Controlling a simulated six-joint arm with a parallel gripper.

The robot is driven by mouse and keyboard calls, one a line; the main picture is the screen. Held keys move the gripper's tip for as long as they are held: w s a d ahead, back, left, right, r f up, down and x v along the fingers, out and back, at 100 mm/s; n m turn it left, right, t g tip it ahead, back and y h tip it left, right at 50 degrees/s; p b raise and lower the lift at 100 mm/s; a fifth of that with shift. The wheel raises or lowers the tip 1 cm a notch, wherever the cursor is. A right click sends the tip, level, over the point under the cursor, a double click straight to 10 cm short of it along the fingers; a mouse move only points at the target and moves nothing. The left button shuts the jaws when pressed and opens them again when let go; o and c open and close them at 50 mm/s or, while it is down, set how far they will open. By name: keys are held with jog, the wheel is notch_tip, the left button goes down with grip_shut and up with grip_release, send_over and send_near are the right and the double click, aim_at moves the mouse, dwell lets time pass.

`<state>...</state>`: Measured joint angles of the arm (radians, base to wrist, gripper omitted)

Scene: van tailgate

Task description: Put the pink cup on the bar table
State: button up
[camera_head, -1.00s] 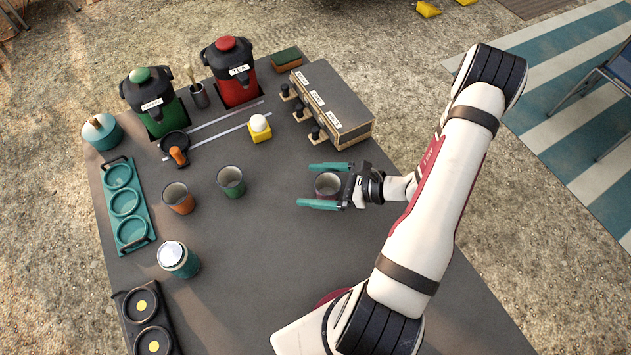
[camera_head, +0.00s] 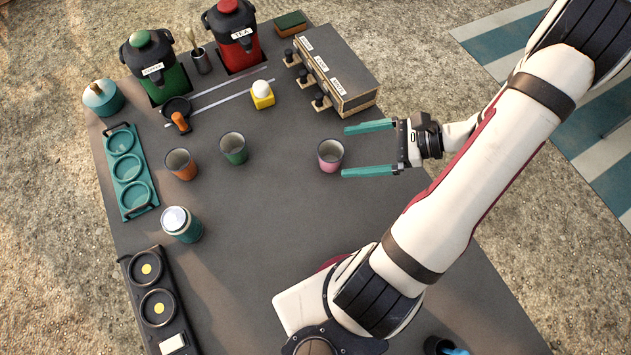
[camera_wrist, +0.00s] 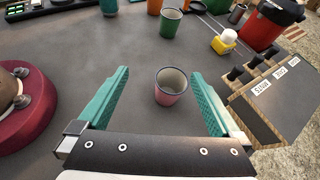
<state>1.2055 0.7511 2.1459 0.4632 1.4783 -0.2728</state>
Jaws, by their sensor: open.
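The pink cup (camera_head: 330,155) stands upright on the grey bar table (camera_head: 270,215), right of the green cup. My gripper (camera_head: 343,151) is open and empty. Its teal fingers point left toward the pink cup, with the tips just at the cup's right side in the head view. In the wrist view the pink cup (camera_wrist: 171,87) stands ahead, between and near the level of the two fingertips (camera_wrist: 160,72). The cup looks empty, and the fingers do not appear to touch it.
A green cup (camera_head: 233,148) and an orange cup (camera_head: 181,164) stand to the left. A drawer box (camera_head: 338,75) stands behind my gripper. The table's middle front is clear.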

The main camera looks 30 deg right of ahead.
jog(key=s+a+r+n+g+h, duration=0.1)
jog(key=a+r+n+g+h, duration=0.1)
jog(key=a+r+n+g, duration=0.75)
jog(key=s+a+r+n+t+h, duration=0.2)
jog(key=s+a+n+h, duration=0.4)
jog(key=s+n, duration=0.3)
jog(key=shift+a+r+h, duration=0.3)
jog(key=shift+a+r, duration=0.25)
jog(key=shift+a, duration=0.3)
